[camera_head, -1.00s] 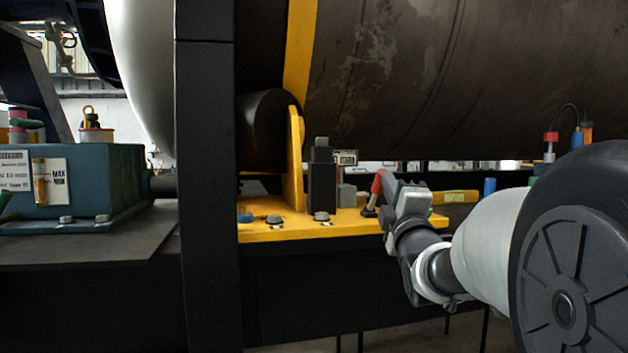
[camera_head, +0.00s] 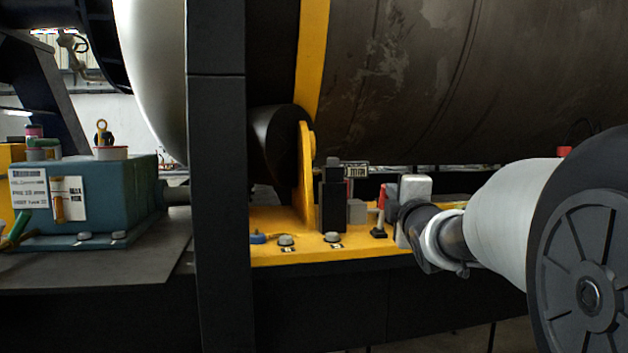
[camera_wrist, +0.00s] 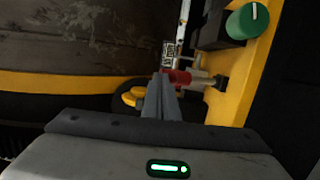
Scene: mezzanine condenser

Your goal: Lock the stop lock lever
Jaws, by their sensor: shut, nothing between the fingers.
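The stop lock lever (camera_head: 381,212) stands on the yellow base plate, with a dark foot, a pale shaft and a red grip. In the head view my gripper (camera_head: 408,192) is just to its right and partly covers the red grip. In the wrist view the lever's red grip (camera_wrist: 179,77) lies just beyond and to the right of my shut fingertips (camera_wrist: 161,80). The fingers hold nothing. They overlap the grip's near end in the picture, and I cannot tell whether they touch it.
The yellow base plate (camera_head: 290,256) carries a black block (camera_head: 333,205) left of the lever. A green knob (camera_wrist: 247,21) shows in the wrist view. The large dark cylinder (camera_head: 440,80) hangs above. A dark post (camera_head: 218,180) and a blue-grey box (camera_head: 90,200) stand at left.

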